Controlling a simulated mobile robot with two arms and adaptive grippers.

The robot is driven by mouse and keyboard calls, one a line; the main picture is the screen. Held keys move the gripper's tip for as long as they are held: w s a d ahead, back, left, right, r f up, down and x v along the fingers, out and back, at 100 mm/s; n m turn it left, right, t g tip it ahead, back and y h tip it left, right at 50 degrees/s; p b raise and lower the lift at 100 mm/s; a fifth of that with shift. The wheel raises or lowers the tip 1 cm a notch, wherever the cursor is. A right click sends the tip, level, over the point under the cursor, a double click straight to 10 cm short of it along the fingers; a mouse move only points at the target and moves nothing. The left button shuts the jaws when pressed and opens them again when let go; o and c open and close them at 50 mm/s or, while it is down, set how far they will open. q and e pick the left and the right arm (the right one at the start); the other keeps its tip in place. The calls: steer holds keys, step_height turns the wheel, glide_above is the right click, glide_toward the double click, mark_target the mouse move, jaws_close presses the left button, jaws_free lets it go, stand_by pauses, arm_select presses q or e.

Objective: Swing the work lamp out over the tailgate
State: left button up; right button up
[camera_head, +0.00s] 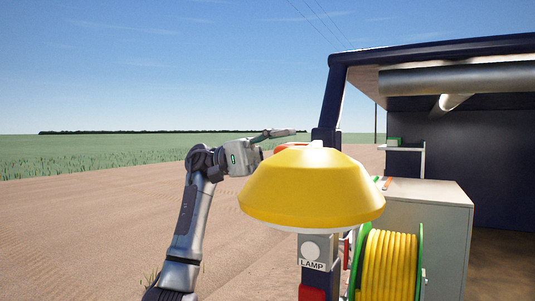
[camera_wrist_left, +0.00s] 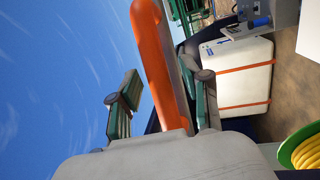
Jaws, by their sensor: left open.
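The work lamp's yellow shade (camera_head: 310,190) fills the middle of the head view, in front of a post labelled LAMP (camera_head: 313,266). My left gripper (camera_head: 278,136) is just behind and above the shade's left side, with its jaws open. In the left wrist view an orange bar-like handle (camera_wrist_left: 163,65) lies between the two open green-padded fingers of the gripper (camera_wrist_left: 162,98). I cannot tell whether either finger touches it. A bit of orange also shows above the shade in the head view. The lamp's arm is mostly hidden behind the shade. My right gripper is not in view.
A yellow hose reel (camera_head: 390,265) with green rims stands right of the post, beside a grey cabinet (camera_head: 437,218). A dark vehicle frame (camera_head: 335,100) rises behind. A white tank with orange straps (camera_wrist_left: 240,75) shows in the wrist view. Open dirt (camera_head: 100,235) lies left.

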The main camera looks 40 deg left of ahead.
arm_select(q)
steer(key=v, duration=1.1)
steer(key=shift+a, duration=0.25)
steer(key=shift+f, duration=0.15)
